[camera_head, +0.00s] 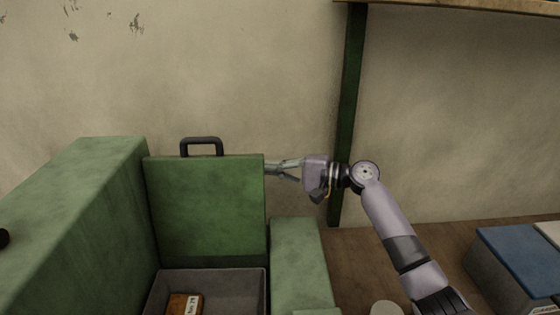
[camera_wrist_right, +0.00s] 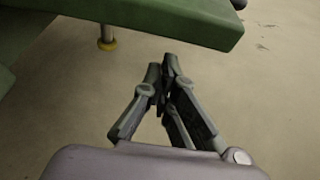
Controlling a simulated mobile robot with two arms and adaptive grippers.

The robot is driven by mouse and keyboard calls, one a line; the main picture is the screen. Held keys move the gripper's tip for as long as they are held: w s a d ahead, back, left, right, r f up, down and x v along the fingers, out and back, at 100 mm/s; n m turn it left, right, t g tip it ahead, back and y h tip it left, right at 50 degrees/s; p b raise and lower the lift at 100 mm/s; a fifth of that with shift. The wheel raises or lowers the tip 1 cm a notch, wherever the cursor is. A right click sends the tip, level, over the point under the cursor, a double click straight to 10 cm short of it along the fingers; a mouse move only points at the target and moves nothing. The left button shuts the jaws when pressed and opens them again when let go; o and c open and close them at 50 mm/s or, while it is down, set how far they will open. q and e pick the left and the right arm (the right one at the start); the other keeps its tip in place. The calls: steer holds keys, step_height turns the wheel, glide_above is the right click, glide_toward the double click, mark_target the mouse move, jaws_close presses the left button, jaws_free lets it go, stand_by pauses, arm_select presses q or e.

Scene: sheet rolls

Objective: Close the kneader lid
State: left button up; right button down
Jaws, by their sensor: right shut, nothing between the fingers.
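The green kneader lid (camera_head: 207,205) stands open and upright at the back of the machine, with its dark handle (camera_head: 202,141) on the top edge. A green panel, seemingly the lid (camera_wrist_right: 170,20), spans the top of the right wrist view. My right gripper (camera_head: 272,168) is at the lid's upper right edge, fingers pointing left. In the wrist view its fingers (camera_wrist_right: 165,68) are shut with nothing between them, in front of bare beige surface below the panel. I cannot tell whether they touch the lid. My left gripper is not in view.
Below the lid is the grey kneader trough (camera_head: 240,290) with a small brown labelled box (camera_head: 184,304) inside. Green housing (camera_head: 75,210) stands left, and a lower green block (camera_head: 298,260) right. A dark green post (camera_head: 347,110) and a blue-topped container (camera_head: 520,258) are farther right.

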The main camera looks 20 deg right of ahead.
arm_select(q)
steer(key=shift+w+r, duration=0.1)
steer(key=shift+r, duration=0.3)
arm_select(e)
steer(key=shift+s+a+r, duration=0.15)
steer(key=shift+s+a, duration=0.05)
steer(key=shift+s, duration=0.45)
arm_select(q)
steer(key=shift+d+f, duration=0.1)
arm_select(e)
steer(key=shift+s, duration=0.1)
